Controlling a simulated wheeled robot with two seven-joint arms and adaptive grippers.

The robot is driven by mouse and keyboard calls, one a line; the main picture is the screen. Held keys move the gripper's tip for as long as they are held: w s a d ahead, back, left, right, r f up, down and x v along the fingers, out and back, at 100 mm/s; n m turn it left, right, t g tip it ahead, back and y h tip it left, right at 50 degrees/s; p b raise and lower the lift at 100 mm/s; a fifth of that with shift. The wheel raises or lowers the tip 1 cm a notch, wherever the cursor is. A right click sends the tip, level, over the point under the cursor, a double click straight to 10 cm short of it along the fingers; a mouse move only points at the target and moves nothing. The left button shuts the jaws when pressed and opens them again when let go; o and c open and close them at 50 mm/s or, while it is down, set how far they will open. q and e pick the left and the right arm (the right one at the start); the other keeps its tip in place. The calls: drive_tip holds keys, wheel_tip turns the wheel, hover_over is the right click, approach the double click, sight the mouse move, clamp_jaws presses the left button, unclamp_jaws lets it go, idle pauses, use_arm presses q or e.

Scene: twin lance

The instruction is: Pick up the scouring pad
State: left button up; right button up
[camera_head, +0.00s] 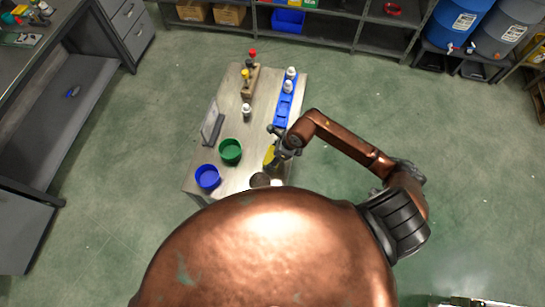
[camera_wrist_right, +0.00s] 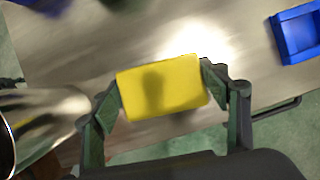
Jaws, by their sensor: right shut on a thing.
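The scouring pad (camera_wrist_right: 163,88) is a yellow block between the two fingers of my right gripper (camera_wrist_right: 162,92) in the right wrist view. The fingers touch it at both short ends, and the gripper is shut on it. In the head view the yellow pad (camera_head: 269,156) shows beside my right gripper (camera_head: 276,143), over the right side of the metal table (camera_head: 225,180). I cannot tell how far the pad is above the table top. My left gripper is not in view.
A green bowl (camera_head: 230,151) and a blue bowl (camera_head: 207,176) stand left of the gripper. A blue rack (camera_head: 283,110) with white bottles, a wooden block (camera_head: 250,82) with knobs, a lone white bottle (camera_head: 246,110) and a grey panel (camera_head: 211,122) stand farther back.

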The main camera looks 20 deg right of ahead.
drive_tip(key=shift+r, duration=0.1)
wheel_tip(320, 180, up, 10)
drive_tip(key=shift+f+b, duration=0.1)
drive_tip(key=shift+b, duration=0.5)
drive_tip(key=o, duration=0.4)
drive_tip(key=shift+c, duration=0.2)
drive_tip(key=c, duration=0.4)
